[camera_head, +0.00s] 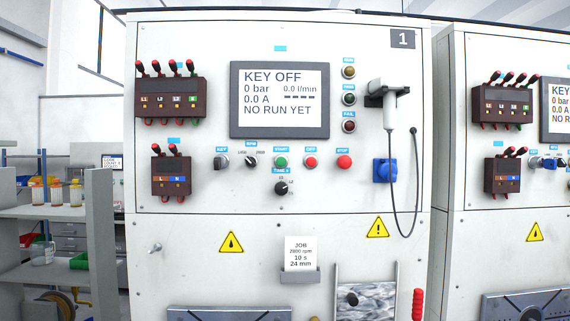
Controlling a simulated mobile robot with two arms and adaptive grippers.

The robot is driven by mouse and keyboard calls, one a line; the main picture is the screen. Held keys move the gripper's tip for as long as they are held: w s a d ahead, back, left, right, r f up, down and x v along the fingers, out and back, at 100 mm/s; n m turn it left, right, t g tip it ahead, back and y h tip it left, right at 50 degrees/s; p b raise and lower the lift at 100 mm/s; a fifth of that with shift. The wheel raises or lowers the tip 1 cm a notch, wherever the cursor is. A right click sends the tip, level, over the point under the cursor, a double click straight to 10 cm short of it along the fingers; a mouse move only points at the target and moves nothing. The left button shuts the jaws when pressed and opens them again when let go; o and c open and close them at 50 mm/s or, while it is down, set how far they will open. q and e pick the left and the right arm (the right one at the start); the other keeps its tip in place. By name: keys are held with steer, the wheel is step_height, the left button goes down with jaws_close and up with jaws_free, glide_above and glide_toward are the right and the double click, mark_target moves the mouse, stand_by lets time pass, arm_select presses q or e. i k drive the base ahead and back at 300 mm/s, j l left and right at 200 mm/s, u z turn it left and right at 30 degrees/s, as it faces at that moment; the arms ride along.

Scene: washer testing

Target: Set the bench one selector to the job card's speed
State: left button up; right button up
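The bench one panel (205,225) stands straight ahead, marked with a 1 plate. Its black speed selector (251,161) sits under a blue RPM label, between small marks that look like 1400 on the left and 2800 on the right. The knob is too small to tell its setting surely. The job card (300,251) sits in a grey holder below; it appears to read 2800 rpm, 10 s and 24 mm. The bench one screen (280,98) shows KEY OFF, 0 bar, 0.0 A and NO RUN YET. Neither gripper is in view.
A key switch (221,160) is left of the selector; a green start button (281,161) is right of it. A lower black knob (281,188), red buttons and a hanging cable (415,185) are nearby. A second bench (460,220) stands at right, shelves (45,211) at left.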

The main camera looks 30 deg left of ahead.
mark_target(251, 162)
steer(key=i+l+u, duration=0.2)
steer(key=u, duration=0.15)
steer(key=i+l+u, duration=0.1)
steer(key=l+u, duration=0.25)
steer(key=i+l+u, duration=0.1)
steer(key=l+u, duration=0.25)
steer(key=l, duration=0.15)
